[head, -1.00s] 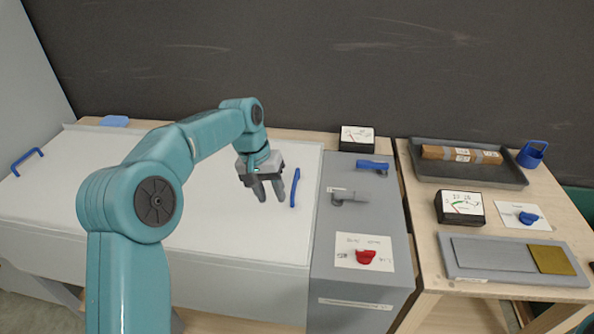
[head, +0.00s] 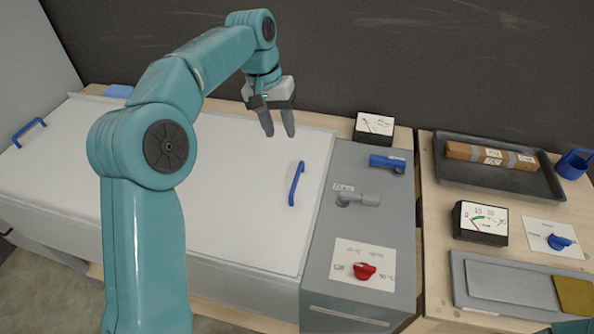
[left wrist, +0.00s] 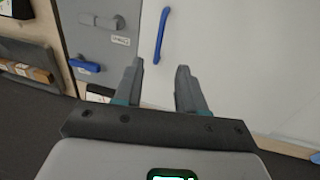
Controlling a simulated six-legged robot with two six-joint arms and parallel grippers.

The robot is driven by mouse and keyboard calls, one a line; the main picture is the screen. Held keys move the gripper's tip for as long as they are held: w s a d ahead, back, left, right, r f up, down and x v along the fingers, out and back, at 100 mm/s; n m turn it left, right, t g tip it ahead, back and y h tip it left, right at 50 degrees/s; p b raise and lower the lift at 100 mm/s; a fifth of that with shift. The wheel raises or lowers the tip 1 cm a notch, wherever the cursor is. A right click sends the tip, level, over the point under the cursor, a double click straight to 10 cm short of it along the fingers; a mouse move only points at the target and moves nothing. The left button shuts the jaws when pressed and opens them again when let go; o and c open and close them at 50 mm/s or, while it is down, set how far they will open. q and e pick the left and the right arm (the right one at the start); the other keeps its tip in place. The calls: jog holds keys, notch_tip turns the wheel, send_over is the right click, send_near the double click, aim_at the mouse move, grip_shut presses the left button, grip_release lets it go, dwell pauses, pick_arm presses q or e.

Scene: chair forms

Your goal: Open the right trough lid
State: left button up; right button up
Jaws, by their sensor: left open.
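The right trough lid (head: 250,225) is a flat white panel lying closed, with a slim blue bar handle (head: 296,183) near its right edge. My left gripper (head: 280,130) is open and empty above the lid's back part, beyond the handle and apart from it. In the left wrist view the gripper's two fingers (left wrist: 159,80) are spread, and the blue handle (left wrist: 161,35) shows ahead, roughly between them. My arm hides the middle of the white surface, so I cannot see where the lid ends on the left. My right gripper is not in view.
Another blue handle (head: 28,131) is at the far left. The grey panel (head: 365,220) beside the lid carries a blue lever (head: 387,163), a grey lever (head: 358,197) and a red knob (head: 364,271). A dark wall (head: 430,60) stands behind. A dark tray (head: 470,185) is at right.

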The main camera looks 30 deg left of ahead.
aim_at(294, 181)
pick_arm(q)
jog(key=f, duration=0.5)
jog(key=d+f, duration=0.1)
jog(key=f, duration=0.4)
jog(key=w+d+f, duration=0.1)
jog(key=f, duration=0.4)
jog(key=shift+d, duration=0.25)
jog(key=shift+d+f, duration=0.1)
jog(key=shift+f, duration=0.25)
jog(key=shift+s+f, duration=0.1)
jog(key=shift+s, duration=0.1)
jog(key=shift+w+f, duration=0.1)
jog(key=shift+w, duration=0.1)
grip_shut()
